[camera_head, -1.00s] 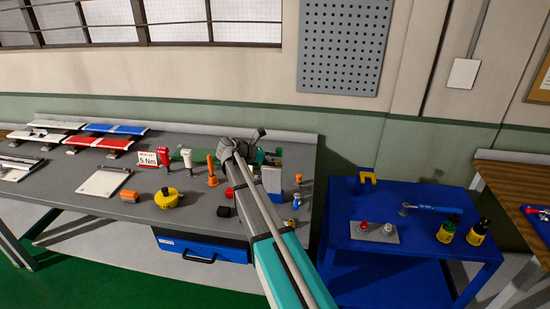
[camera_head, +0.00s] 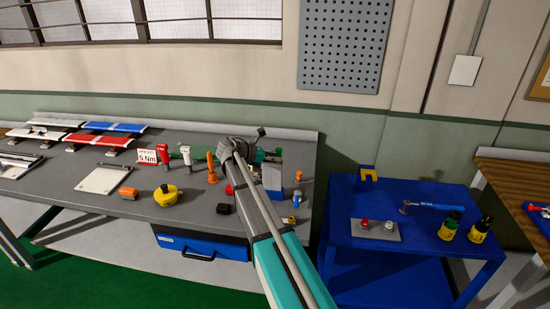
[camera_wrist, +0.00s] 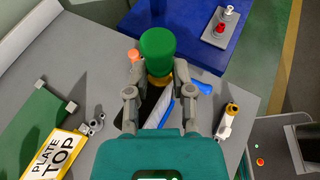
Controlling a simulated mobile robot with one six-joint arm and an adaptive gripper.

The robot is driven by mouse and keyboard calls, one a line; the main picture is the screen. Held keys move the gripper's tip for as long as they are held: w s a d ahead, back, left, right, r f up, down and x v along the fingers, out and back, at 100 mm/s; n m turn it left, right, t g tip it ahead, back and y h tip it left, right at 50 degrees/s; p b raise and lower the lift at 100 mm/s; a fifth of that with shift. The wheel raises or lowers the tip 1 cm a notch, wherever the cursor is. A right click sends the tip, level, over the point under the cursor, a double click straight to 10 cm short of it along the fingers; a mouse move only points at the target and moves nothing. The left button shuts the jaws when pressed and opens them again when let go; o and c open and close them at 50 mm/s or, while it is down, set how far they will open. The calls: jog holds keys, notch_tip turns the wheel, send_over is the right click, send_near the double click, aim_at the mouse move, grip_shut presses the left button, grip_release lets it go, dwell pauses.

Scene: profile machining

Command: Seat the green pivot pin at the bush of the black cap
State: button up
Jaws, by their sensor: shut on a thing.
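The green pivot pin (camera_wrist: 157,48) is in my gripper (camera_wrist: 160,78) in the wrist view. Its round green head points toward the top of the picture, and a brass-coloured collar (camera_wrist: 160,80) shows below it, between the fingers. The rest of the pin is hidden. In the head view my gripper's teal body (camera_head: 268,157) is over the right end of the grey bench, and the pin cannot be made out. A small black piece (camera_head: 223,209), which looks like the black cap, lies on the bench front, apart from my gripper. Its bush cannot be made out.
The grey bench (camera_head: 75,179) carries a yellow round part (camera_head: 166,196), an orange cylinder (camera_head: 127,193) and several upright tools. A "PLATE TOP" sign (camera_wrist: 54,153) shows in the wrist view. A gap separates the bench from the blue table (camera_head: 345,205).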

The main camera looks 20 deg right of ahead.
dwell(0.9)
jog(key=o, duration=0.9)
dwell(0.4)
